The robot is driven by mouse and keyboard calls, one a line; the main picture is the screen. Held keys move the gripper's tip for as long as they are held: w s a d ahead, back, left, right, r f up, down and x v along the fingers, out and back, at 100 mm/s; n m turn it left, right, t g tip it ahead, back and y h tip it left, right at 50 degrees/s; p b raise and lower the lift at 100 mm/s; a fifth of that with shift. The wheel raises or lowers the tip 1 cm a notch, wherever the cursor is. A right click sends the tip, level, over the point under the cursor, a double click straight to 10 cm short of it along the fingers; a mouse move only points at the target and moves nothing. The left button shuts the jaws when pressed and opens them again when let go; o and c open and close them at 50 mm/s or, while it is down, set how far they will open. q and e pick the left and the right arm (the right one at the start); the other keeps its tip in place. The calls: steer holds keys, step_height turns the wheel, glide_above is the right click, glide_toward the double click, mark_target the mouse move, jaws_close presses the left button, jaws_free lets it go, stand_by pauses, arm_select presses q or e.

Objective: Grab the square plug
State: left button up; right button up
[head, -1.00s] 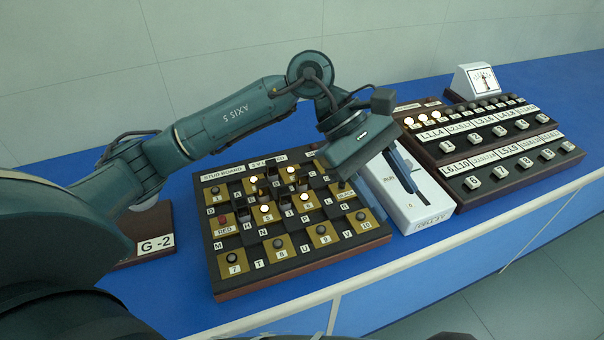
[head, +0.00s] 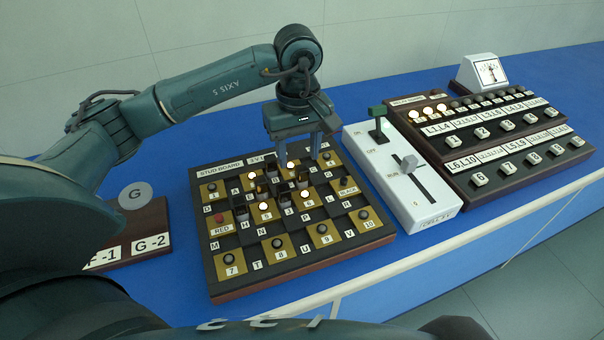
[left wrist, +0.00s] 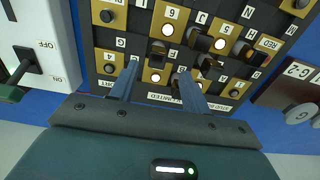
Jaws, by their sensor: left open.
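My left gripper (head: 299,150) is open and points down over the back edge of the stud board (head: 300,264). In the left wrist view, the fingertips (left wrist: 158,68) spread on either side of a dark upright plug (left wrist: 157,52) and a lit stud. Several dark block-like plugs (head: 271,170) stand among the lit studs in the middle of the board. I cannot tell which one is the square plug. The gripper partly covers the board's back right. My right gripper is not in view.
A white box (head: 432,212) with a green-handled switch (head: 377,111) and a grey slider stands right of the board. A stepped button panel (head: 530,172) and a meter (head: 482,73) are beyond it. A brown base with a G disc (head: 135,196) lies left. Blue bench between is clear.

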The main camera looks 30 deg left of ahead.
mark_target(302, 167)
arm_select(q)
steer(key=f, duration=0.3)
steer(key=f+p, duration=0.1)
steer(key=f, duration=0.1)
steer(key=shift+d+f, duration=0.1)
steer(key=shift+d, duration=0.2)
jaws_close()
